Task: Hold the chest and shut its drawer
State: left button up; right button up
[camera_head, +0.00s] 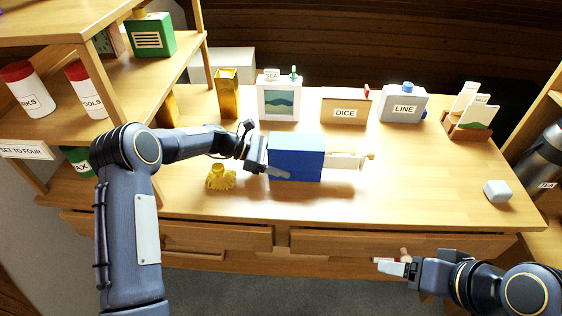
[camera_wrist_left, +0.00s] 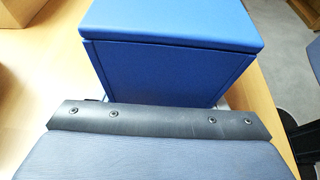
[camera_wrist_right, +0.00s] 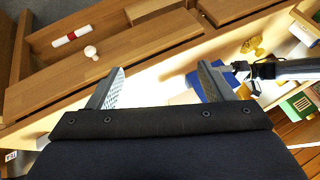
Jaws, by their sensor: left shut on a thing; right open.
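The blue chest (camera_head: 296,156) stands on the table. Its pale drawer (camera_head: 343,160) sticks out of the right side, with a knob (camera_head: 370,156) at its outer end. My left gripper (camera_head: 262,156) is shut on the chest at its left end. The chest (camera_wrist_left: 170,65) fills the upper middle of the left wrist view, where the fingers are mostly hidden. My right gripper (camera_head: 392,267) is open and empty, low in front of the table and apart from the chest. Its two spread fingers show in the right wrist view (camera_wrist_right: 160,88), with part of the blue chest behind one.
A yellow object (camera_head: 220,177) lies near my left gripper. A picture box (camera_head: 279,99), DICE box (camera_head: 346,107), LINE box (camera_head: 403,104) and card holder (camera_head: 470,112) line the back. A pale block (camera_head: 497,191) sits at right. The tabletop right of the drawer is clear.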

aim_at(358, 154)
jog(key=c, duration=0.7)
jog(key=shift+n, duration=0.3)
jog(key=w+d+r, duration=0.1)
jog(key=w, duration=0.1)
jog(key=w+r, duration=0.2)
jog(key=w, duration=0.1)
jog(key=w+d+r, duration=0.1)
jog(key=w, duration=0.1)
jog(key=shift+w+d+r, duration=0.2)
jog(key=shift+d+r, duration=0.05)
jog(key=shift+d, duration=0.1)
grip_shut()
jog(key=w+d+f+n+y, duration=0.1)
jog(key=w+d, duration=0.2)
jog(key=w, duration=0.5)
jog(key=w+d+f+g, duration=0.1)
jog(key=w+d, duration=0.2)
jog(key=w, duration=0.5)
jog(key=w+d+f+n+y, duration=0.1)
jog(key=w+d, duration=0.3)
jog(key=w, duration=0.4)
jog(key=w+a+f, duration=0.4)
jog(key=a+f, duration=0.3)
jog(key=a, duration=0.2)
jog(key=shift+w+f, duration=0.2)
jog(key=shift+f, duration=0.15)
